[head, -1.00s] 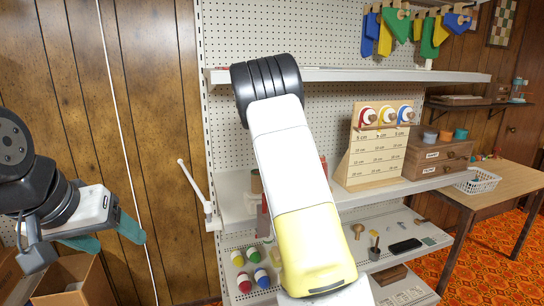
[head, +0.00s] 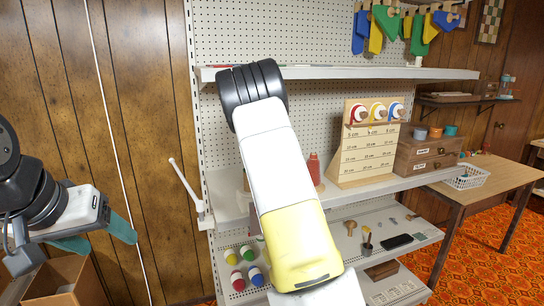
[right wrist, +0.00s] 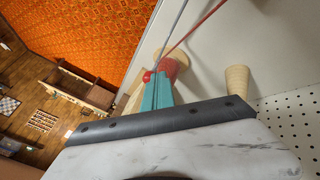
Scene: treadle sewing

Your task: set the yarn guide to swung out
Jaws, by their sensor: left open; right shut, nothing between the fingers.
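A thin white rod (head: 186,186), which may be the yarn guide, is fixed at the left end of the middle shelf. It slants up and left, clear of the shelf. My left gripper (head: 103,237) is open and empty at the lower left, apart from the rod. My right arm crosses the middle of the head view and hides part of the shelf; its gripper does not show there. In the right wrist view the teal fingers of my right gripper (right wrist: 158,92) are shut and empty. Close by their tips are a small red ball (right wrist: 147,76) and a red-banded wooden cone (right wrist: 174,65).
A second wooden cone (right wrist: 238,80) and red and grey strands show in the right wrist view. A wooden spool stand (head: 367,155) and a red bottle (head: 314,169) stand on the middle shelf (head: 400,183). A cardboard box (head: 75,275) sits below my left gripper.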

